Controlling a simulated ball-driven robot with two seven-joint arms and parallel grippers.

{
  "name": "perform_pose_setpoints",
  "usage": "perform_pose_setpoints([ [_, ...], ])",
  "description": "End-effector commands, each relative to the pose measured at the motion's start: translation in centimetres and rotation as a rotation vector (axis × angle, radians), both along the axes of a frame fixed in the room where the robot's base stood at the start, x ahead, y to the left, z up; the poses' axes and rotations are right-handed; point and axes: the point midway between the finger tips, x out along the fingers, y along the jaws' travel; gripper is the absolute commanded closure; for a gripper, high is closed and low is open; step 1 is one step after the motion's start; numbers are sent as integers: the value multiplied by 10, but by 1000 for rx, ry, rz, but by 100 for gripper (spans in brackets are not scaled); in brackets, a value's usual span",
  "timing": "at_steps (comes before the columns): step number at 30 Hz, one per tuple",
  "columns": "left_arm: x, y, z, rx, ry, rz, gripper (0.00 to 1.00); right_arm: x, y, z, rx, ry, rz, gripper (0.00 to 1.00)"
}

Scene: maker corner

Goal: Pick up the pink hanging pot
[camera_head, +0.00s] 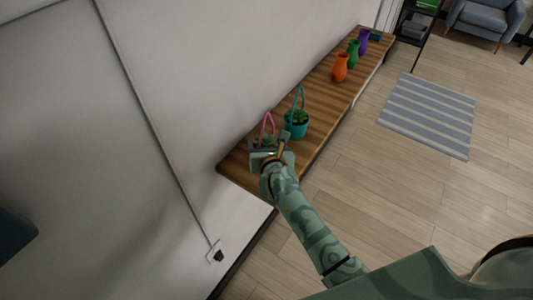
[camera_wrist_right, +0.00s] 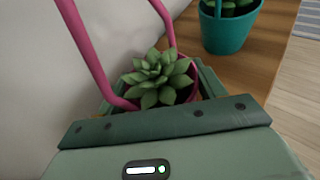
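The pink hanging pot stands near the close end of the wooden shelf (camera_head: 233,169), with a green succulent in it. Its tall pink handle (camera_head: 267,122) rises above my right gripper (camera_head: 271,150), which hides most of the pot body in the head view. In the right wrist view, the succulent (camera_wrist_right: 158,76) and pink handle (camera_wrist_right: 86,48) show just beyond the gripper's housing. Green finger parts lie on both sides of the pot, close to it. Whether they touch it is hidden. My left gripper is not in view.
A teal hanging pot (camera_head: 297,127) stands just beyond the pink one; it also shows in the right wrist view (camera_wrist_right: 228,33). Orange (camera_head: 340,67), green (camera_head: 353,54) and purple (camera_head: 364,40) vases stand farther along the shelf. The wall runs close along the shelf's left side.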

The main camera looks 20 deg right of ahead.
Motion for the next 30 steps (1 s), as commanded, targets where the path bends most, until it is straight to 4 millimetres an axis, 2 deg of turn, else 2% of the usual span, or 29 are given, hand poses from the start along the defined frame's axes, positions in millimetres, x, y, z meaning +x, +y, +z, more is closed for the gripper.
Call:
perform_pose_setpoints([
  [11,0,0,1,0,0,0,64,0,0,5,1,-3,0,65],
  [14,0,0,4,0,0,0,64,1,0,16,1,-4,1,65],
  [17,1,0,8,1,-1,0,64,1,0,38,0,-8,1,65],
  [24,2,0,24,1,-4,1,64,-52,-14,99,1,-5,2,65],
  [30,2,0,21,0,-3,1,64,-103,-29,115,-1,-1,1,65],
])
